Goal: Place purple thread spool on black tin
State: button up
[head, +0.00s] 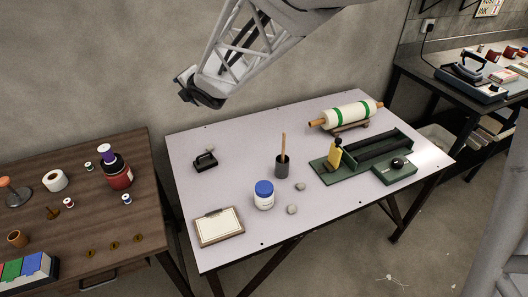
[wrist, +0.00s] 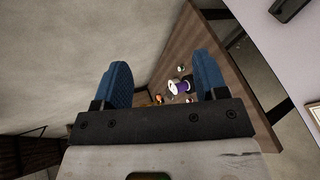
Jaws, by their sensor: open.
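The purple thread spool (head: 109,155), with a white end, shows at the black top (head: 117,164) of a red container (head: 120,179) on the brown table. It appears to rest on that black top, but the contact is too small to be sure. The spool also shows in the wrist view (wrist: 179,88), between the fingers in the picture but far beyond them. My gripper (head: 193,92) is open and empty, high above and to the right of the spool. Its blue finger pads (wrist: 163,78) are wide apart in the wrist view.
The brown table (head: 100,217) also bears a white roll (head: 55,180), small spools (head: 126,199) and a colored box (head: 28,268). The pale table (head: 240,135) holds a black weight (head: 205,161), a clipboard (head: 218,226), a blue-lidded jar (head: 264,195) and a green tool.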

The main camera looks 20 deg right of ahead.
jog(key=s+d+r+m+g+h, duration=0.2)
jog(key=s+d+m+h, duration=0.3)
jog(key=s+m, duration=0.4)
jog(key=s+d+m+g, duration=0.1)
jog(key=s+m+g, duration=0.3)
jog(key=s+m, duration=0.4)
jog(key=s+d+f+m+g+y, duration=0.1)
jog(key=s+m, duration=0.7)
jog(key=s, duration=1.3)
jog(key=d+g, duration=0.1)
jog(key=g, duration=0.1)
jog(key=shift+s+d+f+g+y, duration=0.2)
jog(key=shift+f+g+y, duration=0.1)
jog(key=shift+g, duration=0.1)
